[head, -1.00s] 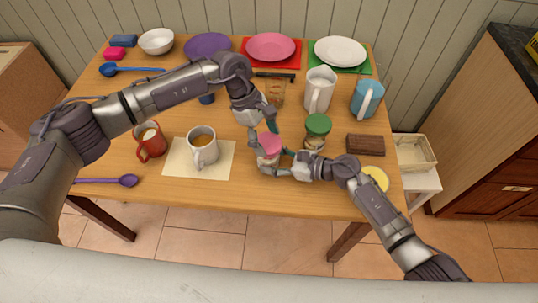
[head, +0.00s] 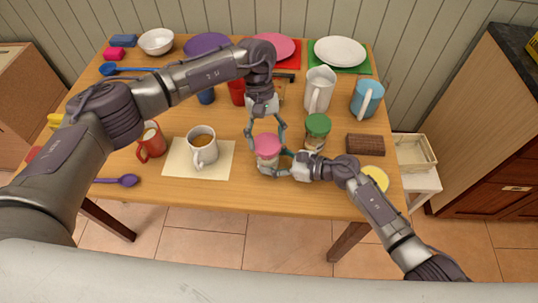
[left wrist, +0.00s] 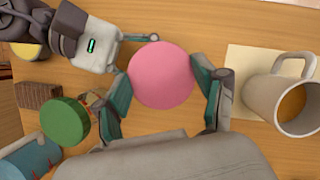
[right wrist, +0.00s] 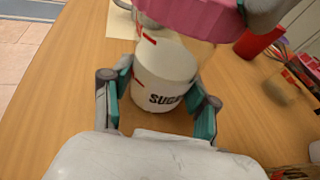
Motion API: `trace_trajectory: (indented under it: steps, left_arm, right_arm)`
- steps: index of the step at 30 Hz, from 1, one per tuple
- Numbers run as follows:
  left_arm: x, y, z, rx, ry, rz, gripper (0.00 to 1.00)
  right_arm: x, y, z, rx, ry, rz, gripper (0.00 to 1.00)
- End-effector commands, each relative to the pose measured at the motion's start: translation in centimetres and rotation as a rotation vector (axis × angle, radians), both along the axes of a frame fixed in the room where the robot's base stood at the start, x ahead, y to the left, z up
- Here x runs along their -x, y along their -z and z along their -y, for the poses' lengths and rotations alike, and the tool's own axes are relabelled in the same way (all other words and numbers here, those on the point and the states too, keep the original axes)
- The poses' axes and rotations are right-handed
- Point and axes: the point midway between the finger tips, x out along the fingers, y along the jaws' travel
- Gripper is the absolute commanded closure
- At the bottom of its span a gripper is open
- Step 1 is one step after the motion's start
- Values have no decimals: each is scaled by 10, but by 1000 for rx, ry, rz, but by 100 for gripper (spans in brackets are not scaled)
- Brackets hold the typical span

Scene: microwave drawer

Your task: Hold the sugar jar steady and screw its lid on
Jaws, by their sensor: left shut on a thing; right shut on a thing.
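The sugar jar (head: 267,164) stands upright near the table's front edge; its white body with "SUG…" lettering shows in the right wrist view (right wrist: 160,90). My left gripper (head: 266,136) reaches down and is shut on the lid, one finger on each side. My right gripper (head: 277,166) comes from the right and is shut on the jar's body.
A green-lidded jar (head: 317,127) stands close behind my right gripper. A white mug (head: 202,150) sits on a pale mat to the left. A chocolate bar (head: 365,145) and a blue mug (head: 367,99) are at the right. Plates line the back.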

Motion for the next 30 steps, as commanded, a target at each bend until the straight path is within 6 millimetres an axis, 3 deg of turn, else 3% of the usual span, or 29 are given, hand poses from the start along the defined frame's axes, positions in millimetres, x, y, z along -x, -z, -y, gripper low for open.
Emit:
trace_trajectory:
  steps: [2,3,6,15,21,30]
  left_arm:
    - [4,2,-1,-4,5,-14,71]
    - [4,2,-1,-4,5,-14,23]
    - [4,2,-1,-5,3,-12,9]
    - [2,1,-1,-2,-29,-7,9]
    - [2,1,-2,0,-293,-6,9]
    - [2,1,-1,1,-545,-6,9]
  right_arm:
    - [-7,-2,4,-1,19,2,100]
    - [-7,-2,5,-1,19,2,100]
    - [-6,-2,5,-1,18,2,100]
    - [-4,-1,3,-1,11,1,100]
    - [-3,-1,2,-1,8,1,100]
    - [-3,-1,2,-1,7,0,100]
